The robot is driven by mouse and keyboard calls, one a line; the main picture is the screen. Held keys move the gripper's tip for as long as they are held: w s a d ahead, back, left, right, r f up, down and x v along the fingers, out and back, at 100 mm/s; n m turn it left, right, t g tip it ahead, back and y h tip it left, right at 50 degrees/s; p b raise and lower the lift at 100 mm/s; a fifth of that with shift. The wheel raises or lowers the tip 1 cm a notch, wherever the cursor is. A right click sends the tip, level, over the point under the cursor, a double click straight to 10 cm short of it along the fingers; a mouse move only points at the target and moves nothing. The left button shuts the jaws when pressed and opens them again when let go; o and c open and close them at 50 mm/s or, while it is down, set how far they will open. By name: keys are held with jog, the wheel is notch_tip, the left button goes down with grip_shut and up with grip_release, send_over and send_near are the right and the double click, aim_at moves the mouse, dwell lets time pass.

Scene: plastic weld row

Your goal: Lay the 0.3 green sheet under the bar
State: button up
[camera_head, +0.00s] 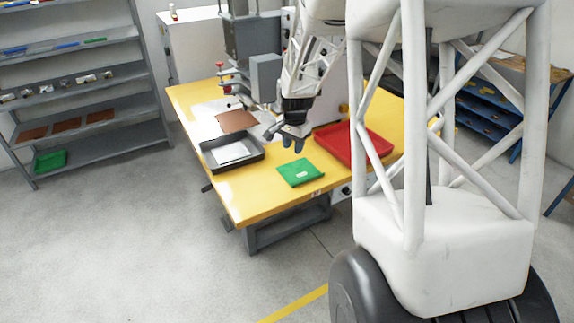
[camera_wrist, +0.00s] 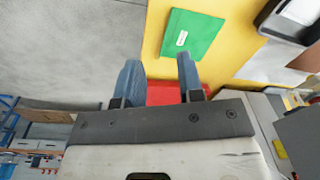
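A green sheet (camera_head: 300,172) with a small white label lies flat on the yellow table near its front edge. It also shows in the wrist view (camera_wrist: 200,38), ahead of my fingertips. My gripper (camera_head: 294,143) hangs above the table behind the sheet, apart from it. In the wrist view its two blue-grey fingers (camera_wrist: 158,75) are spread with nothing between them. The grey welding machine (camera_head: 267,78) stands at the back of the table, with a brown sheet (camera_head: 236,121) lying in front of it. The bar itself cannot be made out clearly.
A dark tray (camera_head: 206,158) with white sheets stands left of the green sheet. A red tray (camera_head: 376,150) stands to the right. The front left of the yellow table (camera_head: 240,200) is clear. A grey shelf (camera_head: 110,133) with brown sheets stands at the far left.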

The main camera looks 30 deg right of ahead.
aim_at(313, 179)
jog(key=w+d+f+m, duration=0.1)
jog(key=d+f, duration=0.3)
jog(key=w+d+f+m, duration=0.2)
jog(key=d+f, duration=0.2)
jog(key=f, duration=0.1)
jog(key=w+d+f+m, duration=0.1)
jog(key=w+d+f, duration=0.1)
jog(key=d+f, duration=0.2)
jog(key=shift+d+f+m+g, duration=0.3)
jog(key=shift+d+f, duration=0.1)
jog(key=shift+f, duration=0.1)
jog(key=shift+f, duration=1.3)
jog(key=shift+f, duration=0.1)
jog(key=shift+s+a+f, duration=0.1)
jog(key=shift+s+f, duration=0.05)
jog(key=shift+f, duration=2.35)
grip_shut()
